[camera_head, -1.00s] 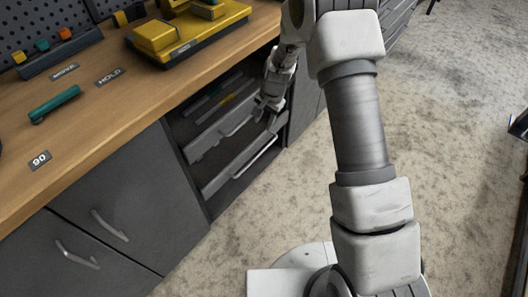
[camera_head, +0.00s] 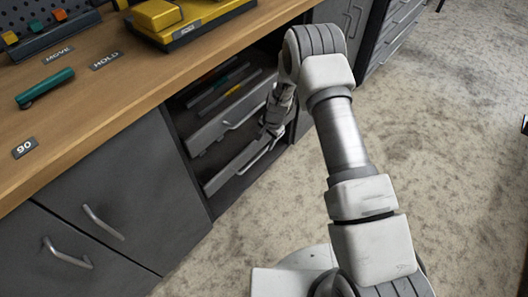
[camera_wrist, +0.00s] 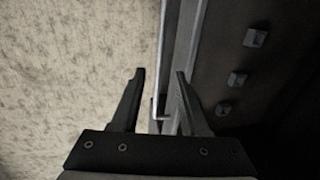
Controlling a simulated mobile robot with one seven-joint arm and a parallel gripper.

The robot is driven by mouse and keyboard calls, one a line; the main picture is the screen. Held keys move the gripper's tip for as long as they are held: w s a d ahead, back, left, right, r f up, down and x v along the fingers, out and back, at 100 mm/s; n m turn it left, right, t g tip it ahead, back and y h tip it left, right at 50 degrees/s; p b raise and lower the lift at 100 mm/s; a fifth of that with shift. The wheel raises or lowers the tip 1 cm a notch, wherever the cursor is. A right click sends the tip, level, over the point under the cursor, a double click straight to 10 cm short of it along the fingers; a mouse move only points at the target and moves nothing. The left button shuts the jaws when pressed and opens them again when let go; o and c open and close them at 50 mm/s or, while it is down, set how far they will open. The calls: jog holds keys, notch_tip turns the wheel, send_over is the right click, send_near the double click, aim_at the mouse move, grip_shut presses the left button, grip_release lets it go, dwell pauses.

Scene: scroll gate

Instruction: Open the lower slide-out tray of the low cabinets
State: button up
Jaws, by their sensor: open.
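The lower slide-out tray (camera_head: 222,180) is a grey drawer with a bar handle in the open bay of the low cabinets. The upper tray (camera_head: 207,137) sits just above it and holds several thin tools. My gripper (camera_head: 272,131) is at the right end of the lower tray's front, by its handle. In the wrist view my gripper (camera_wrist: 160,74) is open, with a light metal handle bar (camera_wrist: 155,108) and a tray front edge between or just beyond the fingers. I cannot tell whether the fingers touch it.
A wooden worktop (camera_head: 110,110) overhangs the bay and carries a yellow device (camera_head: 190,22) and a green bar (camera_head: 45,88). Closed grey cabinet doors (camera_head: 115,185) flank the bay on the left. Free carpet (camera_head: 440,150) lies to the right.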

aim_at(263, 152)
jog(key=f, duration=0.2)
jog(key=f+b, duration=0.1)
jog(key=f, duration=0.1)
jog(key=a+f, duration=0.1)
jog(key=f, duration=0.1)
jog(key=shift+w+b, duration=0.3)
jog(key=shift+w, duration=0.1)
jog(key=shift+r, duration=0.1)
grip_shut()
dwell(0.8)
